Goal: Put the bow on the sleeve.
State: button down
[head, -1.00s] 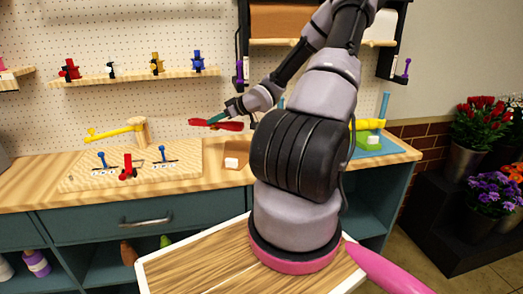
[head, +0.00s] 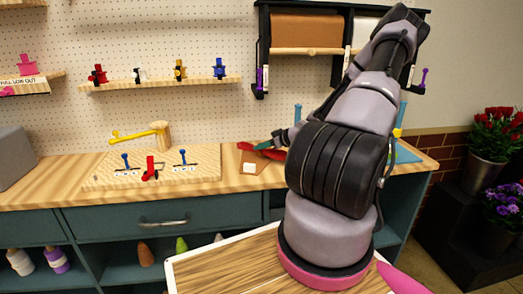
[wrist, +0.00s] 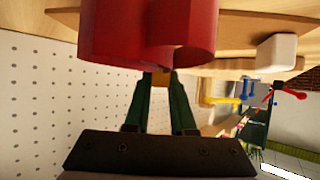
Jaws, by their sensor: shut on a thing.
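My gripper (head: 272,147) is shut on a red bow (head: 258,147) over the right part of the counter. In the wrist view the bow (wrist: 150,35) fills the top, with two rounded lobes beyond the green fingertips (wrist: 160,78) and a small orange-brown piece between the fingers. A flat brown piece (head: 243,157), which looks like the sleeve, lies on the counter just below the bow. A white block (head: 249,168) sits at its near part, and it also shows in the wrist view (wrist: 277,52). I cannot tell whether bow and sleeve touch. My arm hides the area to the right.
A wooden board (head: 150,172) with blue and red levers and a yellow-handled wooden post (head: 161,135) stand left on the counter. A pegboard shelf (head: 150,85) holds several small coloured items. A roll rack (head: 305,50) hangs above. The counter's front strip is clear.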

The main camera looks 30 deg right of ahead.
jog(key=shift+f, duration=0.65)
jog(key=shift+f, duration=0.1)
jog(key=c, duration=0.8)
grip_release()
jog(key=shift+o, duration=0.2)
